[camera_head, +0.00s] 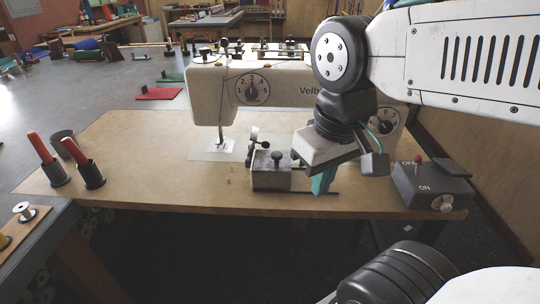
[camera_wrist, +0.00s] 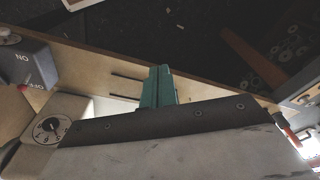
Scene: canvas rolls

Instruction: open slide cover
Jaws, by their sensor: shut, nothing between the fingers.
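A grey metal box-like cover (camera_head: 270,178) with a black knob on top sits at the front of the sewing table, before the sewing machine (camera_head: 275,88). I take it for the slide cover. Dark slots run along the tabletop to its right; two slots (camera_wrist: 126,76) show in the wrist view. My gripper (camera_head: 322,184) has teal fingers, closed together and pointing down just right of the cover, over the slots. The fingers also show in the wrist view (camera_wrist: 158,86). Contact with the cover cannot be told. The wrist view does not clearly show the cover.
A grey ON/OFF switch box (camera_head: 432,186) stands at the table's right end. Two cups with red and orange handles, one (camera_head: 90,176) nearer, stand at the left. The wooden tabletop (camera_head: 150,150) is clear between them and the machine. A second, grey table lies behind.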

